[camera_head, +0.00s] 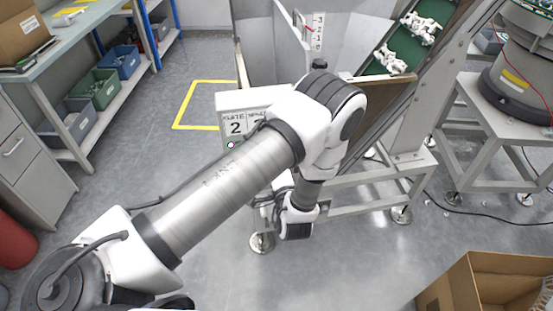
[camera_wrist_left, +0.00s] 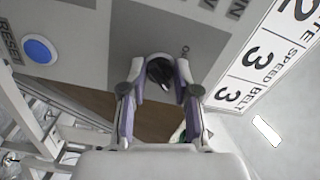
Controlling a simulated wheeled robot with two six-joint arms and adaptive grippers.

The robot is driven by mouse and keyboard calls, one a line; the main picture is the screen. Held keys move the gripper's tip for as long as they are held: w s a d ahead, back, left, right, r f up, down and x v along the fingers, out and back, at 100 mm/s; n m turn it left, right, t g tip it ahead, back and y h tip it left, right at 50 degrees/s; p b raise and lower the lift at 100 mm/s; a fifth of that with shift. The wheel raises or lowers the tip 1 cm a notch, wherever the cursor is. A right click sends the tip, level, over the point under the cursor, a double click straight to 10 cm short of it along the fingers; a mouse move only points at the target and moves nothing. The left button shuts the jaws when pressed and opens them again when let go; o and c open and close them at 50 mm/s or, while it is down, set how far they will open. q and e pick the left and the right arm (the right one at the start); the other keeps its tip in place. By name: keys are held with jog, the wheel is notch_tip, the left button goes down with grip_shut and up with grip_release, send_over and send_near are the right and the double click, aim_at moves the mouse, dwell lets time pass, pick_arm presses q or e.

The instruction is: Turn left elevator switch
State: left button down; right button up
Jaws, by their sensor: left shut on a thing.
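In the left wrist view, a black switch knob (camera_wrist_left: 159,74) sits on a grey control panel (camera_wrist_left: 100,30). My left gripper (camera_wrist_left: 160,80) has its two grey and purple fingers around the knob, shut on it. A dark plate (camera_wrist_left: 160,33) lies behind the knob. In the head view, my left arm comes in from the left and covers much of the control box (camera_head: 222,100). The gripper's fingers and the switch are hidden there. My right gripper is in neither view.
A blue RESET button (camera_wrist_left: 39,49) is left of the knob, and a white label strip (camera_wrist_left: 270,60) is at right. In the head view, the green elevator belt (camera_head: 375,68) carries white parts. A cardboard box (camera_head: 470,285) stands at lower right, and shelving (camera_head: 110,110) at left.

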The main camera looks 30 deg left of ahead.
pick_arm(q)
jog(key=shift+r+m, duration=0.1)
jog(key=shift+m, duration=0.2)
jog(key=c, duration=0.8)
grip_release()
jog(key=shift+w, duration=0.1)
jog(key=shift+c, duration=0.2)
